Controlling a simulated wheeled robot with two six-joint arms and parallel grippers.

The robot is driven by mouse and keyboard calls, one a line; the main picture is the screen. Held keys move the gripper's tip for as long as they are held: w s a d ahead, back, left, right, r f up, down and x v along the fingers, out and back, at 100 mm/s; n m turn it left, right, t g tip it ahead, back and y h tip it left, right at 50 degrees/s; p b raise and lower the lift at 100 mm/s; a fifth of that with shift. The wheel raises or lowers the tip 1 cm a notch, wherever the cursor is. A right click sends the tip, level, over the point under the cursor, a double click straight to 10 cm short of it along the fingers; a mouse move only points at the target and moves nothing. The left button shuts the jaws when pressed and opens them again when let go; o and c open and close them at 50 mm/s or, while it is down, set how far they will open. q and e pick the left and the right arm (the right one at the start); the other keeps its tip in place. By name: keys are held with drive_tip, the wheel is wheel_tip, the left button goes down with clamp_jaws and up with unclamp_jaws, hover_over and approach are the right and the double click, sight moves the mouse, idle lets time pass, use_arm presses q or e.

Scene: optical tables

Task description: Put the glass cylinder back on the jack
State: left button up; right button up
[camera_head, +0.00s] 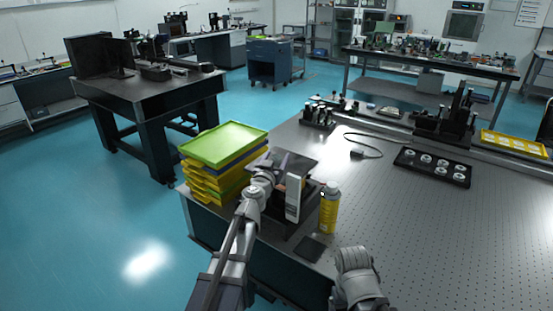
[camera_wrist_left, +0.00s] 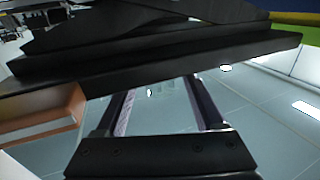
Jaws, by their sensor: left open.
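The black jack (camera_head: 284,163) stands near the corner of the perforated optical table, and its dark plates (camera_wrist_left: 160,50) fill the top of the left wrist view. My left gripper (camera_wrist_left: 158,98) is open, its two fingers reaching toward the jack's edge with nothing seen between them. In the head view my left arm reaches up to the jack, and its wrist hides part of it. I cannot make out the glass cylinder in either view. My right arm shows at the bottom of the head view; its gripper is not visible.
A yellow bottle (camera_head: 329,212) stands right of the jack, beside a white upright box (camera_head: 294,197). Stacked yellow trays with a green top (camera_head: 224,145) stand to the left. A dark pad (camera_head: 308,248) lies in front.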

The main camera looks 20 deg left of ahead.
use_arm(q)
drive_tip(key=s, duration=1.2)
drive_tip(key=shift+a+r, duration=0.1)
